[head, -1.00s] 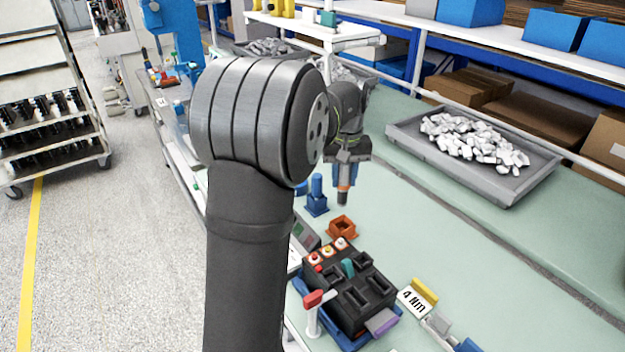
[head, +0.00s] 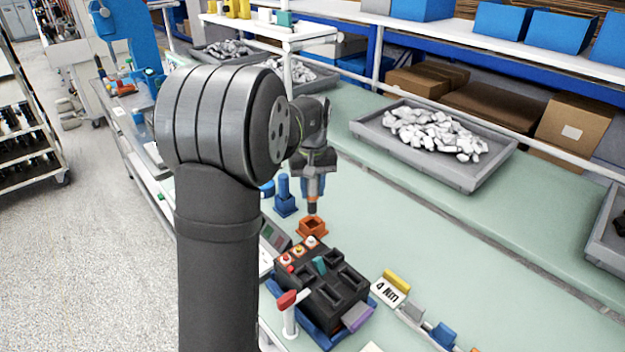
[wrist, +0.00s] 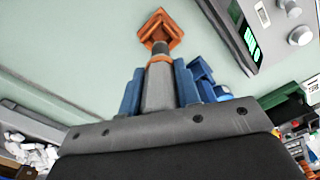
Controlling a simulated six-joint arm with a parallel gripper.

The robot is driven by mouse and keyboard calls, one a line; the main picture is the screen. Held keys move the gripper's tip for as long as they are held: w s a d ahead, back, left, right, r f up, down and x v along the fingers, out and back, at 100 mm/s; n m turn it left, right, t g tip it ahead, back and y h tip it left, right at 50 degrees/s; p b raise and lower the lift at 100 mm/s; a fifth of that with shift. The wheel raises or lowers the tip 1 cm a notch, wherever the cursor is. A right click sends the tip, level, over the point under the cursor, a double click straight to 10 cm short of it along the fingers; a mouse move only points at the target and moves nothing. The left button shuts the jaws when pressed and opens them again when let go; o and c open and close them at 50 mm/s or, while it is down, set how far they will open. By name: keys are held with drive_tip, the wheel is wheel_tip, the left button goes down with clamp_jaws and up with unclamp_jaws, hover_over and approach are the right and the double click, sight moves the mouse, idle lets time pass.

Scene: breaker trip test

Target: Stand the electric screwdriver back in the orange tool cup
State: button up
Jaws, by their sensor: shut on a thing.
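The electric screwdriver (head: 313,207) hangs from my gripper (head: 313,186), dark end down. In the wrist view the screwdriver (wrist: 158,88) shows as a grey body with an orange ring, between the blue fingers of my gripper (wrist: 158,92). My gripper is shut on it. The orange tool cup (head: 312,228) stands on the green bench, right below the screwdriver's lower end. The cup also shows in the wrist view (wrist: 153,32), just past the screwdriver's end. I cannot tell whether the end is inside the cup or just above it.
A blue holder (head: 285,204) stands left of the cup. The black test fixture (head: 325,284) with buttons and a red-topped lever (head: 289,305) is in front. A grey tray of white parts (head: 430,140) lies behind right. The bench right of the cup is clear.

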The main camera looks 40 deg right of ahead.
sight(312, 212)
drive_tip(key=shift+f, duration=0.85)
drive_tip(key=shift+f, duration=2.75)
idle(0.4)
drive_tip(key=o, duration=1.1)
wheel_tip(312, 212, up, 18)
drive_tip(key=shift+f, duration=0.25)
drive_tip(key=shift+f, duration=0.1)
wheel_tip(312, 212, down, 17)
drive_tip(key=shift+f, duration=0.1)
idle(0.4)
